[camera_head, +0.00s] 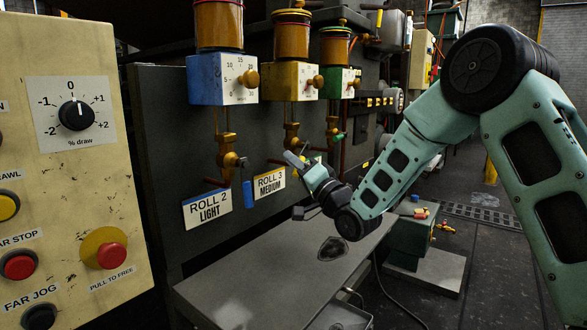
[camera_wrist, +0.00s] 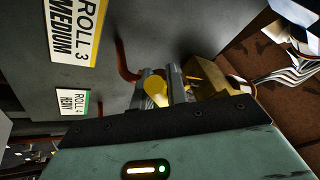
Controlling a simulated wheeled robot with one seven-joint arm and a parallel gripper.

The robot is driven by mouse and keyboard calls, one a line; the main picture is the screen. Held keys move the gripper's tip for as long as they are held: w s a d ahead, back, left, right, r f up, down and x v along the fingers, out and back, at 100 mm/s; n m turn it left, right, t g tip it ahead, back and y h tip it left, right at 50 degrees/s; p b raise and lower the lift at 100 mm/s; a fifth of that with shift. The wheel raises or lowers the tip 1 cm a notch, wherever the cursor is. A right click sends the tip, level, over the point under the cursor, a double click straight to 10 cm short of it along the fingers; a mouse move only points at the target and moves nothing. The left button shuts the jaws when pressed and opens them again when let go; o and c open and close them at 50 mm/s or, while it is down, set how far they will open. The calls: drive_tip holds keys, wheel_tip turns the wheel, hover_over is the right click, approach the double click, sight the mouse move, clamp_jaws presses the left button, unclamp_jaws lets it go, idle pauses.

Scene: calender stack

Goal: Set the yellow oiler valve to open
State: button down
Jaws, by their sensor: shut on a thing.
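The yellow oiler (camera_head: 290,80) is the middle of three on the dark machine panel, with an amber reservoir above and a brass valve below. Its label reads ROLL 3 MEDIUM (camera_head: 269,184). My gripper (camera_head: 296,160) is at the lower part of this valve, shut on its yellow handle. In the wrist view the yellow handle (camera_wrist: 156,91) shows at the grey fingers (camera_wrist: 174,84), with a brass part (camera_wrist: 212,76) just right of them. My gripper hides part of the valve in the head view, and I cannot tell the handle's setting.
The blue oiler (camera_head: 221,80) with its brass valve is at left, and the green oiler (camera_head: 338,82) is at right. A grey table (camera_head: 265,270) lies below. A cream control panel (camera_head: 75,160) stands at far left. A copper pipe (camera_wrist: 124,62) runs close to my fingers.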

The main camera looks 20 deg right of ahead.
drive_tip(key=shift+f, duration=0.1)
idle(0.3)
drive_tip(key=c, duration=1.4)
unclamp_jaws()
drive_tip(key=shift+r, duration=0.2)
